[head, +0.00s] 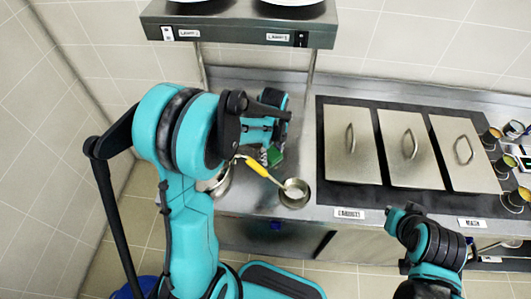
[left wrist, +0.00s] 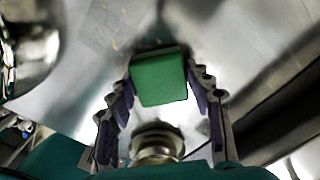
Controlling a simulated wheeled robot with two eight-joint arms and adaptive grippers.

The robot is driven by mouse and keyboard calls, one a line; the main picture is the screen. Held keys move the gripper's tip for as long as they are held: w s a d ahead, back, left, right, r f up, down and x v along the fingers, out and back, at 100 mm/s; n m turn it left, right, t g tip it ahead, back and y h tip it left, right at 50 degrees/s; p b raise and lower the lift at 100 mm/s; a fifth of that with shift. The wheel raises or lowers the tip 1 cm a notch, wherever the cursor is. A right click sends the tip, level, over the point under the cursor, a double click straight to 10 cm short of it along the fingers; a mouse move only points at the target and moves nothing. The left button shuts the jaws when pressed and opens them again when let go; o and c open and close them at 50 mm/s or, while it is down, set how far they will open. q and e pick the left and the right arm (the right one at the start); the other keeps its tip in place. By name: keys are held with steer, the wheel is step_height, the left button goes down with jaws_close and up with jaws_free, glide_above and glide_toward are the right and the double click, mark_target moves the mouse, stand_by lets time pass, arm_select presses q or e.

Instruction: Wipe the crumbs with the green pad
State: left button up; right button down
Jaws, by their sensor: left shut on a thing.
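The green pad (left wrist: 158,77) is a small block between the fingers of my left gripper (left wrist: 160,90), which is shut on it. In the head view the pad (head: 275,156) shows below my left gripper (head: 268,143), over the steel counter, left of the small pot. I cannot tell whether the pad touches the counter. Faint tan specks, perhaps the crumbs (left wrist: 118,45), lie on the steel beyond the pad in the left wrist view. My right arm is at the lower right of the head view; its gripper's state is unclear.
A small steel pot (head: 295,194) with a yellow-handled utensil (head: 257,167) stands near the counter's front edge. Another pot (head: 221,182) is partly hidden by my left arm. Lidded pans (head: 350,145) fill the right side. A shelf (head: 240,32) hangs above.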

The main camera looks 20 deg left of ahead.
mark_target(285, 164)
arm_select(q)
steer(key=shift+w+d+f+b, duration=0.15)
steer(key=shift+w+d, duration=0.15)
steer(key=shift+d, duration=0.9)
steer(key=shift+w+d+r+b, duration=0.15)
steer(key=shift+w+d, duration=0.15)
steer(key=shift+d, duration=0.85)
steer(key=shift+s+d, duration=0.25)
steer(key=shift+s, duration=0.4)
steer(key=shift+s+a+r, duration=0.1)
steer(key=shift+s+a, duration=0.15)
steer(key=shift+a, duration=0.65)
steer(key=shift+s+a, duration=0.25)
steer(key=shift+a, duration=0.6)
steer(key=shift+s+a, duration=0.25)
steer(key=shift+a, duration=0.65)
steer(key=shift+s+a, duration=0.25)
steer(key=shift+a, duration=0.6)
steer(key=shift+s+a, duration=0.25)
steer(key=shift+a, duration=0.65)
steer(key=shift+s+a, duration=0.25)
steer(key=shift+a, duration=0.65)
steer(key=shift+s+a+f+b, duration=0.1)
steer(key=shift+s+a+b, duration=0.15)
steer(key=shift+a, duration=0.6)
steer(key=shift+s+a+f+b, duration=0.15)
steer(key=shift+s+a, duration=0.15)
steer(key=shift+a, duration=0.55)
steer(key=shift+r, duration=0.15)
